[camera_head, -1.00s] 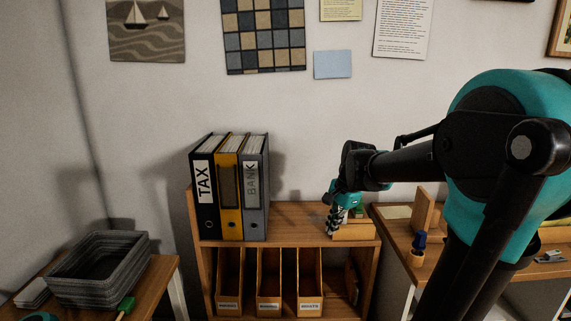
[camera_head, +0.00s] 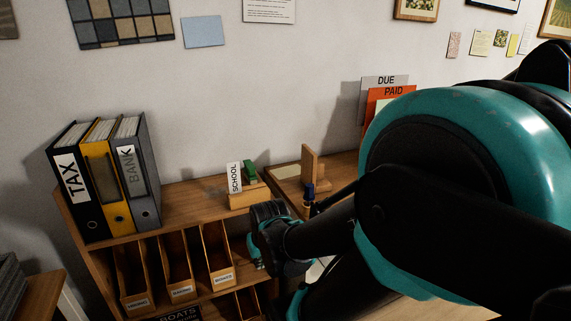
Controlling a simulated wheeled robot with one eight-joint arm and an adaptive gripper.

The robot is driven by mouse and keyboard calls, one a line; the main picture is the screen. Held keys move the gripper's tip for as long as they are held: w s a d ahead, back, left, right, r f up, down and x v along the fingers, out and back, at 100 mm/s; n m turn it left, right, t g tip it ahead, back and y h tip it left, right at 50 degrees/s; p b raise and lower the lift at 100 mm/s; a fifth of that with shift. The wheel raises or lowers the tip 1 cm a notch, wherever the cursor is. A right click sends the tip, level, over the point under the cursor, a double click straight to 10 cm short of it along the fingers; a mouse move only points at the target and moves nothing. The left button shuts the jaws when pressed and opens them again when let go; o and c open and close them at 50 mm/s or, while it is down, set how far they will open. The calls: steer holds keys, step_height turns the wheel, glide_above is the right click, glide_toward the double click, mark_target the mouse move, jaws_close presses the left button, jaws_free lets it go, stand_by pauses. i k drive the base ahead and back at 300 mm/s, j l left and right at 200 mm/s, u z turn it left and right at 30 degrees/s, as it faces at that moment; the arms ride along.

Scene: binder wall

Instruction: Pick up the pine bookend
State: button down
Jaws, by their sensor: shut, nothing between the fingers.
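The pine bookend (camera_head: 309,165) is an upright light-wood piece on the desk right of the binder shelf, with its lower part partly hidden by a small dark-topped item in front. My gripper (camera_head: 256,258) is low, in front of the shelf's right end, to the left of the bookend and nearer to me. It is shut and empty, apart from the bookend. Its fingers are small and partly hidden by my wrist.
The shelf (camera_head: 185,205) carries TAX, yellow and BANK binders (camera_head: 105,175) at its left. A wooden box (camera_head: 247,195) with a SCHOOL card (camera_head: 234,178) and a green item stands at its right. DUE and PAID folders (camera_head: 388,92) stand at the back right.

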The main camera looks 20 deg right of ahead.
mark_target(312, 172)
steer(key=i+j+u, duration=0.15)
steer(key=u, duration=0.85)
steer(key=k+l+u, duration=0.1)
steer(key=l+u, duration=0.2)
steer(key=k+l+u, duration=0.2)
steer(key=k+l, duration=0.15)
steer(key=l, duration=0.25)
